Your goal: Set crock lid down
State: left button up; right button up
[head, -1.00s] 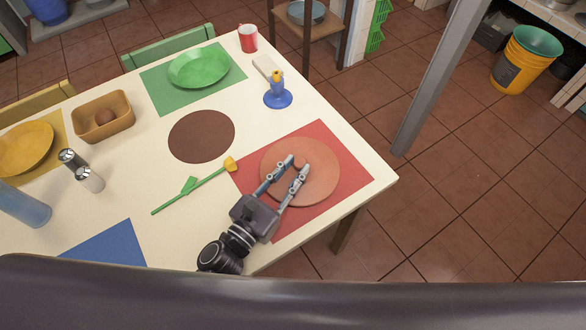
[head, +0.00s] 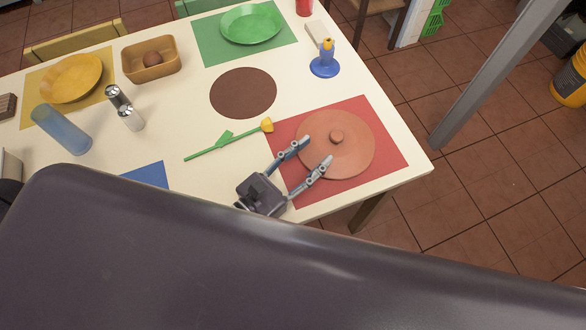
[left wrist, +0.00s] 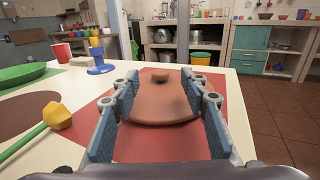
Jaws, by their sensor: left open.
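The crock lid (head: 354,156) is a round terracotta disc with a small knob (head: 337,137) on top. It lies flat on the red placemat (head: 389,166) near the table's right corner. My left gripper (head: 316,151) is open and empty, with its fingertips at the lid's near left edge, short of the knob. In the left wrist view the lid (left wrist: 165,107) shows ahead between the two spread fingers (left wrist: 160,95), with its knob at the far side. My right gripper is not in view.
A green-stemmed yellow flower (head: 230,138) lies left of the red placemat. A brown round mat (head: 243,93) and a blue candle holder (head: 325,65) are beyond it. The blue placemat (head: 148,175) is bare where visible. The table's right edge is close to the lid.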

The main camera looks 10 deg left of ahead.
pick_arm(q)
jog(key=b+v, duration=0.1)
jog(key=v, duration=0.5)
dwell(0.6)
